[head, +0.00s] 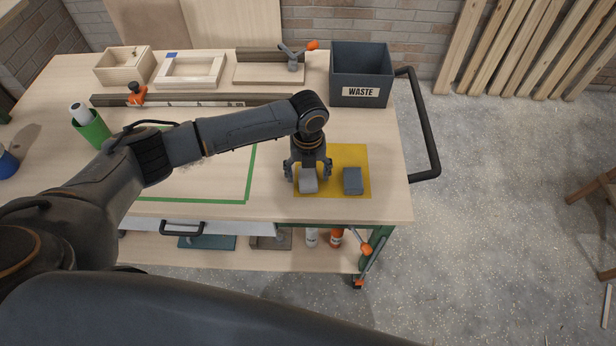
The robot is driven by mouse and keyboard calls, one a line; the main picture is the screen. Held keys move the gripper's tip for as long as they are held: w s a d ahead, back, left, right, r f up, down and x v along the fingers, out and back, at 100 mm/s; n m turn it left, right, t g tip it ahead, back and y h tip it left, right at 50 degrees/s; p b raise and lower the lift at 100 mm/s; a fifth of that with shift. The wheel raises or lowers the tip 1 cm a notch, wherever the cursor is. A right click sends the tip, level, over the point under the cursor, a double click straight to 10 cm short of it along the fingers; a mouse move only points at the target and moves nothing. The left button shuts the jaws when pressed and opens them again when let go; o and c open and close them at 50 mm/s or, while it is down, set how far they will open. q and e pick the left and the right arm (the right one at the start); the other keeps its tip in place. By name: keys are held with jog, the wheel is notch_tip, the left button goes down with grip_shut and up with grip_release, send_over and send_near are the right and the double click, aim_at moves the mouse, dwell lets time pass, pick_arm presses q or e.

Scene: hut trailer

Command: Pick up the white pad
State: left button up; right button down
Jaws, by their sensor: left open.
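A small light grey-white pad (308,184) lies on a yellow mat (345,155) near the front right of the workbench. My left gripper (309,173) points down right at the pad, with its open fingers on either side of its far part. The gripper partly hides the pad, and I cannot tell whether the fingers touch it. A darker grey block (352,181) lies on the same mat, just right of the pad. My right gripper is not in view.
A dark WASTE bin (361,75) stands at the back right of the bench (385,195). Wooden trays and a clamp rail (200,100) are along the back. A green cup (92,129) stands at left. A black handle (425,125) sticks out right. The bench right of the mat is clear.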

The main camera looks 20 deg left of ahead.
pick_arm(q)
jog(key=c, duration=1)
jog(key=shift+c, duration=0.2)
jog(key=shift+r+b, duration=0.3)
jog(key=shift+r, duration=0.2)
jog(key=s+r+b, duration=0.2)
jog(key=s+r, duration=1)
jog(key=s, duration=0.2)
jog(key=shift+d, duration=0.2)
jog(key=shift+o, duration=0.4)
